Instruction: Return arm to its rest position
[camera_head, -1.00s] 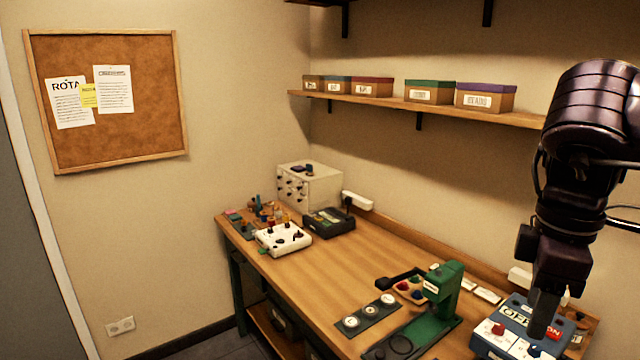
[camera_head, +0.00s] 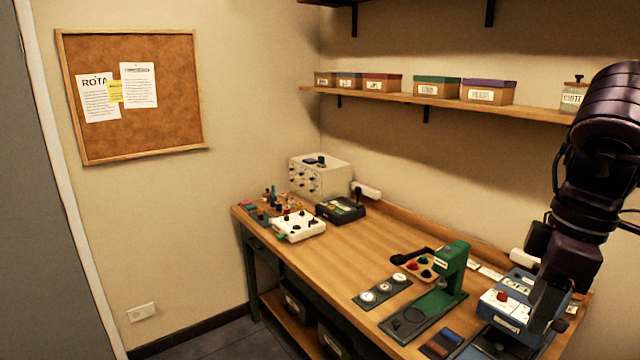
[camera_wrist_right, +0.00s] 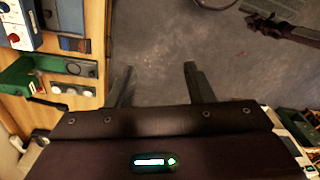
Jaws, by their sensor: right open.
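My right arm comes in from the right edge of the head view. Its gripper (camera_head: 541,322) hangs at the lower right, in front of the blue and white switch box (camera_head: 507,301) and the right end of the workbench. In the right wrist view the two fingers of my right gripper (camera_wrist_right: 159,85) stand well apart, with nothing between them. Bare grey floor shows beyond them, and the bench edge lies to the left. My left gripper does not show in the head view.
The wooden workbench (camera_head: 340,253) carries a green press (camera_head: 447,280), a dark strip with round dials (camera_head: 382,292), a white control box (camera_head: 299,226) and a cream drawer unit (camera_head: 319,176). Labelled boxes line the wall shelf (camera_head: 400,98). Open floor (camera_wrist_right: 165,40) lies beside the bench.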

